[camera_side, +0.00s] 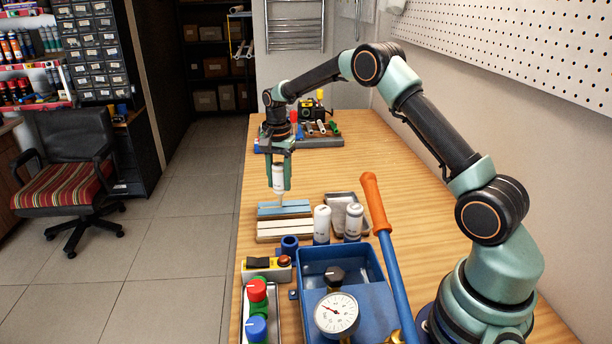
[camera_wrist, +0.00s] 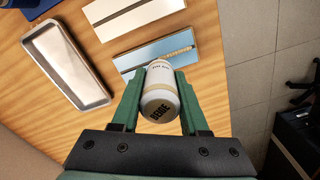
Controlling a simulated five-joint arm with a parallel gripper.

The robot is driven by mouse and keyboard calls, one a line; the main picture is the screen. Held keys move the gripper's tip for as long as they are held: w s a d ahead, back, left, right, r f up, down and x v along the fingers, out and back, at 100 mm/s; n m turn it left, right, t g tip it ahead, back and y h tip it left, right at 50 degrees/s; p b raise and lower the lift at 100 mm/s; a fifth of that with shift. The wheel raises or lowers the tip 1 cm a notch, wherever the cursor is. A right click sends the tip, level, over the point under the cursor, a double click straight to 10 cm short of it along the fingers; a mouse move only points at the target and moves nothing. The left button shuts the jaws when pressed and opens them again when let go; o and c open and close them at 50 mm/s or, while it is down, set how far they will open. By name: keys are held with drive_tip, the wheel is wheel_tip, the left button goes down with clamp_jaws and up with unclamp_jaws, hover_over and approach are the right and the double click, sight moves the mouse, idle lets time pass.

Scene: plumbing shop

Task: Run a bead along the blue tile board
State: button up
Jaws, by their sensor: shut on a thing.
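My gripper (camera_side: 279,178) is shut on a white sealant bottle (camera_side: 278,176), held nozzle down over the blue tile board (camera_side: 270,211). In the wrist view my gripper (camera_wrist: 160,92) has its green fingers on both sides of the bottle (camera_wrist: 160,100), whose end carries dark lettering. The blue tile board (camera_wrist: 128,61) lies beyond the bottle there. A beige bead (camera_wrist: 178,52) runs along part of its middle, toward the right end. The bottle hides the nozzle tip in the wrist view, so I cannot tell whether it touches the board.
A pale board (camera_side: 283,233) lies beside the blue one. Two white bottles (camera_side: 322,223) (camera_side: 353,221) and a shallow grey tray (camera_wrist: 47,65) stand close by. A blue case with a gauge (camera_side: 337,313) and an orange-handled tool (camera_side: 376,200) occupy the near bench. Bare wood lies beyond the boards.

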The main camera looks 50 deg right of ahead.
drive_tip(key=shift+s+d, duration=0.65)
drive_tip(key=shift+o, duration=0.4)
drive_tip(key=shift+c, duration=0.4)
drive_tip(key=shift+s+d, duration=0.65)
drive_tip(key=shift+d, duration=0.05)
drive_tip(key=o, duration=0.3)
drive_tip(key=c, duration=0.3)
drive_tip(key=shift+s+d, duration=0.1)
drive_tip(key=shift+s+d, duration=1.25)
